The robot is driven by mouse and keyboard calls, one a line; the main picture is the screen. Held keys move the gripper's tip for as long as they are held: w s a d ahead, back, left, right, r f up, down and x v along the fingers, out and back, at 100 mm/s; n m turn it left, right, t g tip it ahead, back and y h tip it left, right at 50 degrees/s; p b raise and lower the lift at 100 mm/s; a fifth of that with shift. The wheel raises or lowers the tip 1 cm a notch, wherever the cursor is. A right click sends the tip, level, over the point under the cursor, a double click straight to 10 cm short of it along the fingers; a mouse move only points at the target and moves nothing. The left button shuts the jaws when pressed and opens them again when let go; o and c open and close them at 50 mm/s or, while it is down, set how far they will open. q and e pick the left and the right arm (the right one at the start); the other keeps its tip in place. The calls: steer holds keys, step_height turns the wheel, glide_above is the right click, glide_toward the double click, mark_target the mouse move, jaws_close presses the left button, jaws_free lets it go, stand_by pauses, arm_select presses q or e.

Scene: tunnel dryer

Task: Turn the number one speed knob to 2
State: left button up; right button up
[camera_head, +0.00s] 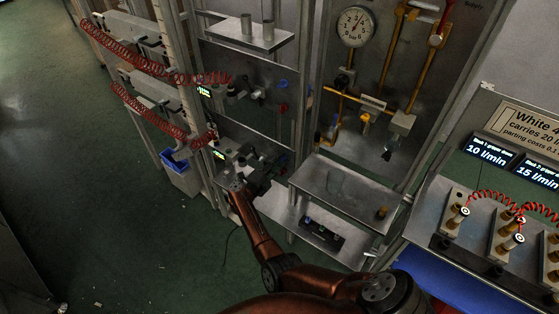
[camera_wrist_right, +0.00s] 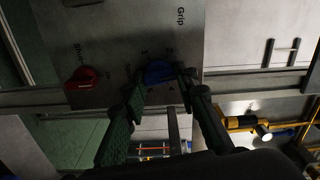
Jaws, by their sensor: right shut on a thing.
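My right arm comes up from the bottom of the head view. Its gripper (camera_head: 262,158) is at the lower station of the metal rack. In the right wrist view the two fingers (camera_wrist_right: 160,92) are closed around a blue knob (camera_wrist_right: 158,71) on a grey panel marked "Grip". No label reading "number one speed" is legible. My left gripper is out of view.
An upper station holds another blue knob (camera_head: 283,84) and red knob (camera_head: 284,107). Red coiled hoses (camera_head: 140,58) hang at left. A shelf (camera_head: 345,190) and a black device (camera_head: 323,233) are right of my arm. A gauge (camera_head: 354,26) and yellow pipes are behind. Green floor is open at left.

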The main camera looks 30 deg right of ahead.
steer(key=shift+a+f+n+p, duration=0.1)
steer(key=shift+n+p, duration=1.35)
steer(key=shift+n, duration=3.45)
steer(key=o, duration=1.2)
steer(key=shift+c, duration=0.2)
steer(key=v, duration=0.7)
steer(key=shift+a, duration=0.2)
